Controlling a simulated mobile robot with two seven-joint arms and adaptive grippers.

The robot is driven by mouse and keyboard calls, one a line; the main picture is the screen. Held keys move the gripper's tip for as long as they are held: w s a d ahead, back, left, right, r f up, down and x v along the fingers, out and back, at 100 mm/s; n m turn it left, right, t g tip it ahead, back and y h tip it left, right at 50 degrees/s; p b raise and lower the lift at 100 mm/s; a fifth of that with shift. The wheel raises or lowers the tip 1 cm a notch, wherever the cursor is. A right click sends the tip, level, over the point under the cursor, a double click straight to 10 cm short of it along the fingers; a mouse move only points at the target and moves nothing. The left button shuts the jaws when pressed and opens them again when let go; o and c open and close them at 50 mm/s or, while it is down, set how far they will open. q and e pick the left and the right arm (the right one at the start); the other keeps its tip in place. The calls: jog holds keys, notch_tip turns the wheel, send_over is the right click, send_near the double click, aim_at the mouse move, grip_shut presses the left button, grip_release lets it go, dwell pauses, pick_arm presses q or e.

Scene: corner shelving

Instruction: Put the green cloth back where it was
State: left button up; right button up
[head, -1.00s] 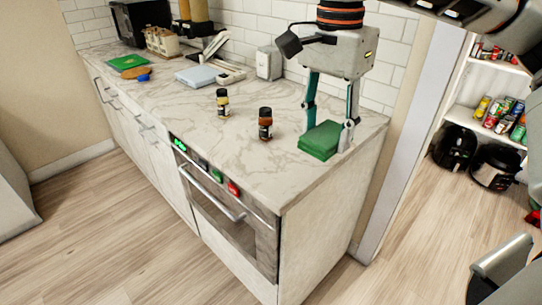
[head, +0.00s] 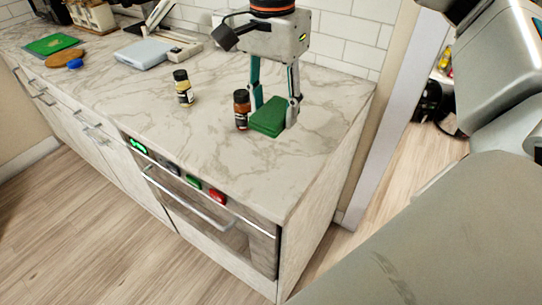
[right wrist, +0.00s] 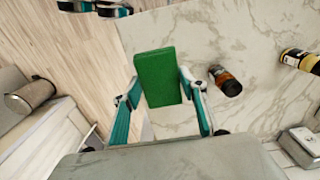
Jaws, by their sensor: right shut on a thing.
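The green cloth (head: 268,117) is a folded, thick rectangular pad near the right end of the marble counter. It shows whole in the right wrist view (right wrist: 157,76). My right gripper (head: 275,109) points down from above with its two fingers on either side of the cloth, shut on it. In the right wrist view the fingers (right wrist: 160,92) flank its near part. The cloth is low over the counter; I cannot tell whether it touches.
A dark-capped orange-brown jar (head: 242,110) stands close left of the cloth. A yellowish jar (head: 183,88) stands farther left. A green board (head: 52,44), a round brown board (head: 66,58) and a pale scale-like item (head: 143,52) lie further along the counter (head: 200,135). The front middle is clear.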

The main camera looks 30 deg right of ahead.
jog(key=b, duration=0.1)
send_over(273, 167)
notch_tip(273, 167, down, 9)
jog(key=shift+r, duration=0.1)
notch_tip(273, 167, down, 4)
jog(key=shift+f+b, duration=0.25)
jog(key=shift+b, duration=0.05)
pick_arm(q)
jog(key=shift+w+a+t, duration=0.3)
jog(key=shift+w, duration=0.5)
pick_arm(e)
jog(key=shift+r, duration=0.1)
jog(key=o, duration=1.1)
jog(key=shift+c, duration=0.2)
pick_arm(q)
jog(key=shift+f, duration=0.1)
